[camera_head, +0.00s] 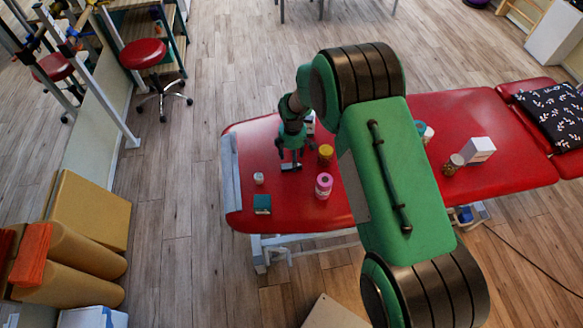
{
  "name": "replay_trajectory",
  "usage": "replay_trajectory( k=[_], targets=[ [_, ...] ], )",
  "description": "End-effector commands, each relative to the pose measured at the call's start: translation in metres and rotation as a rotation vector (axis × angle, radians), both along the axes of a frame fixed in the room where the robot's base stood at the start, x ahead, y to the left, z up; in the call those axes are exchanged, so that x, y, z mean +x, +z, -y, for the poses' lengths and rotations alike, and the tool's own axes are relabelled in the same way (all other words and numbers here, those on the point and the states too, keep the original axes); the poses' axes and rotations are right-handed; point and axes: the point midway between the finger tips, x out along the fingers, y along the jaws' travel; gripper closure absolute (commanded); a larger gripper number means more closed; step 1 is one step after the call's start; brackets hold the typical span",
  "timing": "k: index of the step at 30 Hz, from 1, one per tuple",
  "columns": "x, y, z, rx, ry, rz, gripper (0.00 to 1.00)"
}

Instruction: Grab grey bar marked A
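My green arm reaches over the red treatment table (465,110). My gripper (291,159) points down over the left part of the table, its two dark fingers spread apart. A small dark grey bar-like thing with a light edge (291,166) lies on the table right at the fingertips. It is too small to read any mark on it, and I cannot tell if the fingers touch it.
Around the gripper stand a yellow-lidded jar (325,153), a pink bottle (323,186), a small white jar (258,178) and a teal box (262,204). Further right are a white box (478,149) and a brown jar (453,164). My arm hides the table's middle.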

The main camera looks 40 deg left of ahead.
Motion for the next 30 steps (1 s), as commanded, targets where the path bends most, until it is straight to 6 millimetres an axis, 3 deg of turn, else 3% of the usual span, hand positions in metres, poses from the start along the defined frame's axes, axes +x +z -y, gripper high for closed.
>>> replay_trajectory(
  k=[7, 26, 30],
  targets=[
    [0.0, -0.026, 0.0, 0.0, 0.0, 0.0, 0.41],
    [0.0, -0.029, 0.0, 0.0, 0.0, 0.0, 0.41],
    [0.0, -0.029, 0.0, 0.0, 0.0, 0.0, 0.69]
  ],
)
